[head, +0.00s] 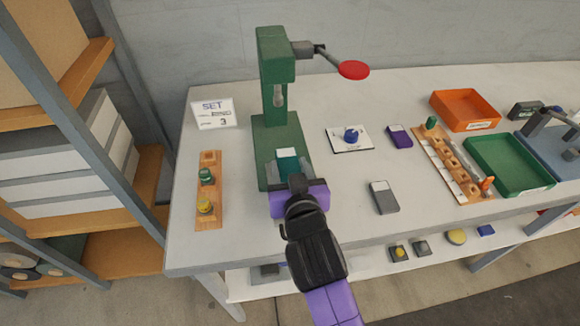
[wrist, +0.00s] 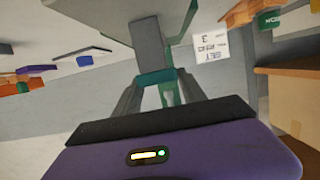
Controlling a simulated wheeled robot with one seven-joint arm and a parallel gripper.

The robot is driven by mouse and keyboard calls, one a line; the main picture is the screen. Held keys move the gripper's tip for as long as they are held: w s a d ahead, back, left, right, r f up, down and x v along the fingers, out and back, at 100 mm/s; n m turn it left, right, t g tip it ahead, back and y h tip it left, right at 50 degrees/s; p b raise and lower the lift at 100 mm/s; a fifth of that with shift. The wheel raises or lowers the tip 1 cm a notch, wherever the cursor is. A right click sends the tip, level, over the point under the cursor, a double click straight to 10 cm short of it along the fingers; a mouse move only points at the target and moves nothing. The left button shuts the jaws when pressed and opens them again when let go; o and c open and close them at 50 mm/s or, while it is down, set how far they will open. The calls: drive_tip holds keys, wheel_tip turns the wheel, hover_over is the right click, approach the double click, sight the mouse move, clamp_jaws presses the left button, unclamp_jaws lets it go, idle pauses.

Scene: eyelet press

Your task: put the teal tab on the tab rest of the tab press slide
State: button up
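The teal tab (head: 288,165), with a pale label at its far end, is at the front of the green tab press (head: 275,85), over its base. In the wrist view the teal tab (wrist: 156,78) shows as a teal band between my two fingertips. My gripper (wrist: 158,88) appears shut on its near end; in the head view my gripper (head: 289,177) reaches in from the front. A grey piece (wrist: 147,42), likely part of the slide, is beyond the tab. The tab rest is hidden, and I cannot tell whether the tab touches it.
A wooden strip (head: 208,215) with green and yellow knobbed pieces stands left of the press. A SET 3 sign (head: 213,112) is behind it. The press lever (head: 330,58) sticks out right.

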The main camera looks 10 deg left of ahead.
drive_tip(key=shift+o, duration=1.4)
drive_tip(key=shift+r, duration=0.15)
drive_tip(key=v, duration=1.2)
